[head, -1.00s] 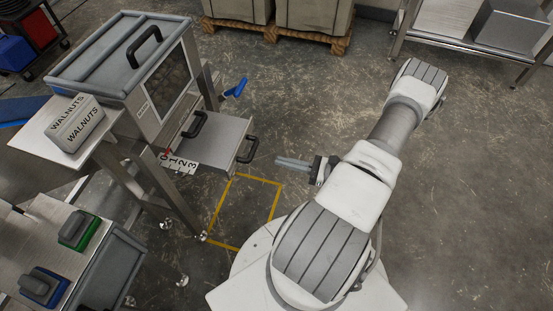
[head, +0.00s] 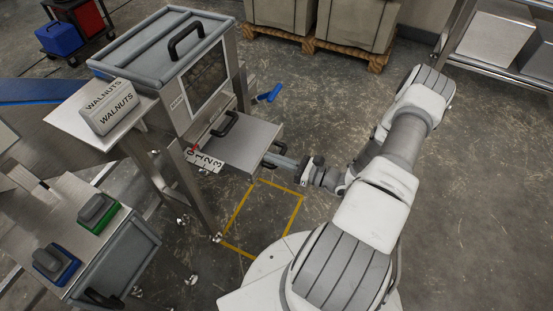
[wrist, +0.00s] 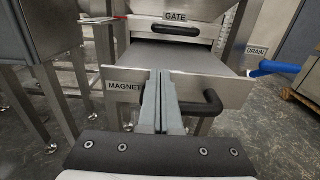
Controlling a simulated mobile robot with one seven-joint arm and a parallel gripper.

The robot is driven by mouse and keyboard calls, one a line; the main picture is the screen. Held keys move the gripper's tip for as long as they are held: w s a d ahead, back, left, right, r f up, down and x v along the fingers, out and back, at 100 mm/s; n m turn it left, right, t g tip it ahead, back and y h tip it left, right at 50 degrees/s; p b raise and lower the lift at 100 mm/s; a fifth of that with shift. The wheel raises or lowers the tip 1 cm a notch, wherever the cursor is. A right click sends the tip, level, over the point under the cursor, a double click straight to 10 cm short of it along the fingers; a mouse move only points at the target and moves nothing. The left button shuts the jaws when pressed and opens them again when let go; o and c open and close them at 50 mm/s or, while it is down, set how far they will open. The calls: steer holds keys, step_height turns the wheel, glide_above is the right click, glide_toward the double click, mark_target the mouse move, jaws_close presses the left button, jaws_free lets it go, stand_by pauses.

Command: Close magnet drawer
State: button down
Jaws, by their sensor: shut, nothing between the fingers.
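The magnet drawer (head: 245,148) is pulled out from the steel machine in the head view. In the wrist view its front panel (wrist: 235,92), labelled MAGNET, faces me, and its flat top shows behind. My gripper (head: 274,160) is shut and empty at the drawer front.
A GATE panel (wrist: 175,29) sits above the drawer. A blue drain lever (wrist: 275,67) is to the right. A numbered scale (head: 205,160) lies along the drawer's left side. A WALNUTS box (head: 108,106) stands on a side shelf. The floor right of the drawer is clear.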

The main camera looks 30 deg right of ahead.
mark_target(223, 140)
steer(key=x, duration=1.6)
steer(key=shift+w+a, duration=0.3)
steer(key=shift+w+a+r, duration=0.15)
steer(key=shift+w+a, duration=0.1)
steer(key=shift+w, duration=0.2)
